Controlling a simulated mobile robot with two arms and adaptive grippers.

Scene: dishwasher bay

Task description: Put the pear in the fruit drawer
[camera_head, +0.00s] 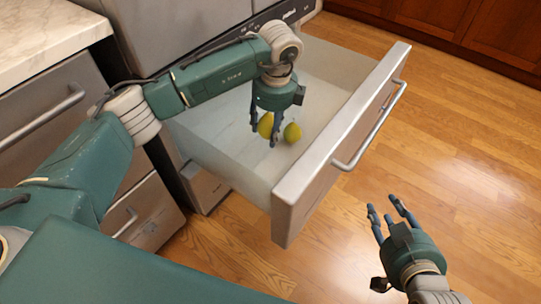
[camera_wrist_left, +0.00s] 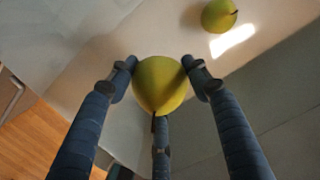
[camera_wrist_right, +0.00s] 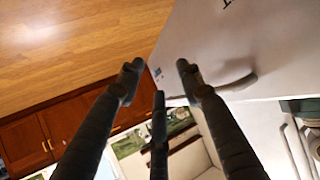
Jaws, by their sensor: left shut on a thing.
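My left gripper (camera_head: 265,132) is inside the open fruit drawer (camera_head: 335,125), fingers pointing down. It is shut on a yellow-green pear (camera_head: 266,125). In the left wrist view this pear (camera_wrist_left: 160,84) sits between the fingers, stem towards the camera. A second pear (camera_head: 292,132) lies apart from it on the drawer floor, also seen in the left wrist view (camera_wrist_left: 218,15). I cannot tell whether the held pear touches the floor. My right gripper (camera_head: 388,212) is open and empty, outside the drawer at the front right.
The drawer is pulled out, with a metal front and a bar handle (camera_head: 370,130). A marble counter (camera_head: 45,35) over metal drawers stands at the left. Brown cabinets (camera_head: 460,30) stand at the back right. The wooden floor (camera_head: 470,140) right of the drawer is clear.

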